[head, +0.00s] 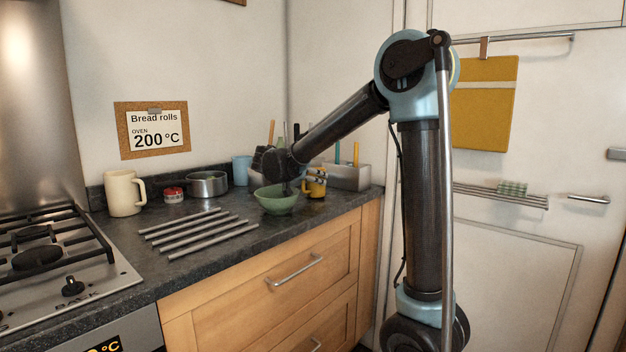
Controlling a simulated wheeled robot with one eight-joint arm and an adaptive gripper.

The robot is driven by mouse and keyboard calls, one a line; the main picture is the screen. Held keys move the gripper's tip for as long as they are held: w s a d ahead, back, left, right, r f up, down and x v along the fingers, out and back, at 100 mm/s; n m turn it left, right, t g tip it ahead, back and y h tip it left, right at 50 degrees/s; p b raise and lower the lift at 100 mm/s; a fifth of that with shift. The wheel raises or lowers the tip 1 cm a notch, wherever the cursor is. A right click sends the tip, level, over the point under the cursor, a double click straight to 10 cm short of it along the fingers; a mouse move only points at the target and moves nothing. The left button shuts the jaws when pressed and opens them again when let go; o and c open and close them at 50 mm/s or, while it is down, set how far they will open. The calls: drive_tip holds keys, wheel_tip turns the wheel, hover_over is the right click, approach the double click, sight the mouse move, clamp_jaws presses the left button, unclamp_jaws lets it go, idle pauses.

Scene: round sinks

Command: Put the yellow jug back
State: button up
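A small yellow jug (317,184) stands on the dark counter near its right end, just right of a green bowl (276,202). My arm reaches down from the upper right to the back of the counter. The wrist end of the arm is above and behind the green bowl, close to the left side of the yellow jug. Its dark parts overlap the bowl's rim and part of the jug in this view. My gripper's fingers cannot be made out clearly, so I cannot tell whether they touch the jug.
A cream jug (123,193), a red-lidded jar (173,193) and a steel pot (207,184) stand along the wall. Metal rods (205,232) lie in front. A blue cup (241,170) and a grey utensil holder (349,177) stand at the back. A gas hob (60,260) is left.

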drive_tip(key=shift+f, duration=0.35)
drive_tip(key=o, duration=1.5)
